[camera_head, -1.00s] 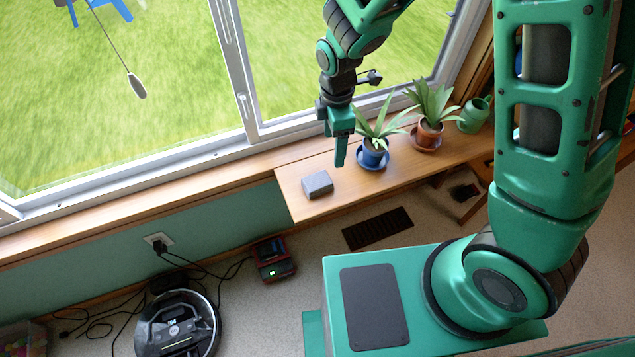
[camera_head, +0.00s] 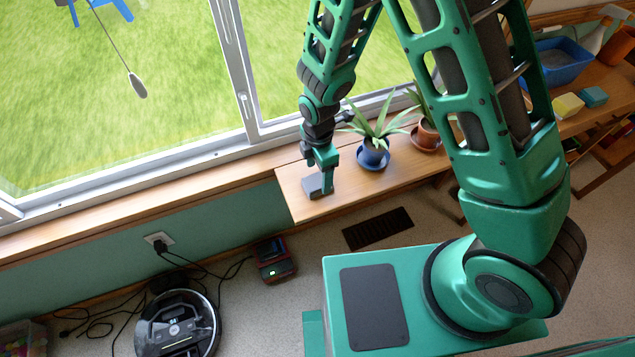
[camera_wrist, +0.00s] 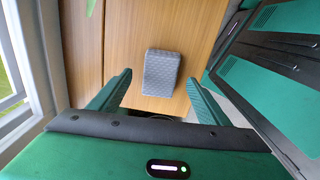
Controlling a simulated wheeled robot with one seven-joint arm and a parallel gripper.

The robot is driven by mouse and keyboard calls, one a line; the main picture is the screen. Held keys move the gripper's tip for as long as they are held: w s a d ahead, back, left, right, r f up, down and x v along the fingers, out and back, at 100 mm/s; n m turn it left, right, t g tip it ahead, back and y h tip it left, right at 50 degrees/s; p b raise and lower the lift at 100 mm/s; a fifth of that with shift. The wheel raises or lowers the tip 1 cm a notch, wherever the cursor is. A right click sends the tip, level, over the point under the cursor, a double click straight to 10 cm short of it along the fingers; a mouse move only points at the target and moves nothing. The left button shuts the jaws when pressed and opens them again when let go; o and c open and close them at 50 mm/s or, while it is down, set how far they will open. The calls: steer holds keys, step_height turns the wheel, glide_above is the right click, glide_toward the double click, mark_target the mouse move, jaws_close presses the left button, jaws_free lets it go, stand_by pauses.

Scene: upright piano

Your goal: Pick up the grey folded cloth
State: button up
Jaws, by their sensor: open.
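The grey folded cloth (camera_wrist: 162,73) lies on the wooden window shelf, a small quilted block near the shelf's left end. In the head view the cloth (camera_head: 312,187) is partly hidden by my gripper (camera_head: 327,182). My gripper points down over the shelf, close to the cloth. In the wrist view the two fingers of my gripper (camera_wrist: 160,88) are apart and empty. The cloth appears between and slightly beyond the fingertips, with space on both sides. I cannot tell the exact height of the fingertips above the shelf.
A plant in a blue pot (camera_head: 373,154) stands just right of my gripper, with a plant in a terracotta pot (camera_head: 428,134) beyond it. The window frame (camera_head: 255,138) runs behind the shelf (camera_head: 300,212). A robot vacuum (camera_head: 178,322) sits on the floor.

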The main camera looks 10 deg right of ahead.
mark_target(319, 180)
steer(key=shift+d+f, duration=0.1)
steer(key=shift+f, duration=1.45)
steer(key=c, duration=1.1)
steer(key=shift+c, duration=0.2)
steer(key=shift+r, duration=0.1)
steer(key=shift+r, duration=0.45)
step_height(319, 180, up, 3)
steer(key=shift+s+r, duration=0.1)
steer(key=shift+r, duration=0.1)
steer(key=s+a+r, duration=0.5)
steer(key=s+r, duration=0.1)
steer(key=s, duration=0.4)
steer(key=shift+a+r, duration=0.3)
